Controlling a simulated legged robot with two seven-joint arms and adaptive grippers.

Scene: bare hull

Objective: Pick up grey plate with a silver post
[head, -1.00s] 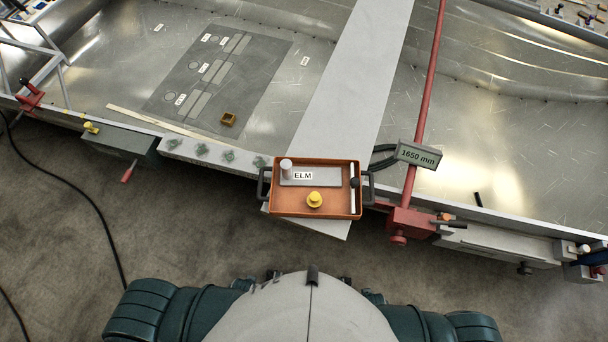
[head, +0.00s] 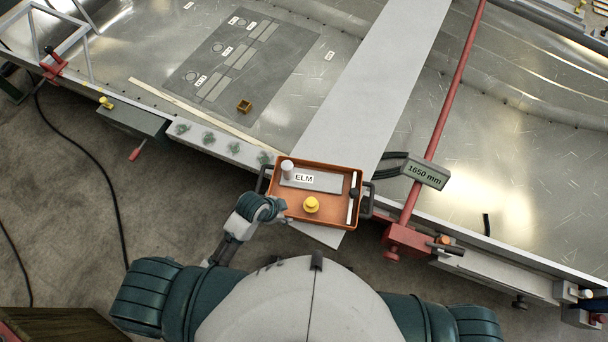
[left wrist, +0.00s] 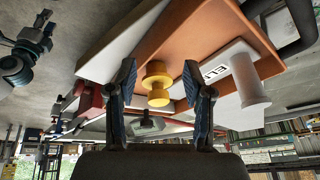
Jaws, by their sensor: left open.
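The grey plate (head: 324,183) lies in the orange tray (head: 275,207), along its far side. A silver post (head: 288,170) stands at the plate's left end, and a white label beside it reads ELM. In the left wrist view the silver post (left wrist: 250,85) and the label are right of the fingers. My left gripper (head: 272,208) is at the tray's near left corner, apart from the plate. In the left wrist view its two fingers (left wrist: 160,95) are spread and empty, with the yellow knob showing between them.
The yellow knob (head: 311,204) sits in the tray's near part. A white bar with a dark knob (head: 354,192) lies along the tray's right side. Black handles flank the tray, which rests on a pale plank (head: 370,80). A red pole and 1650 mm sign (head: 425,174) stand right.

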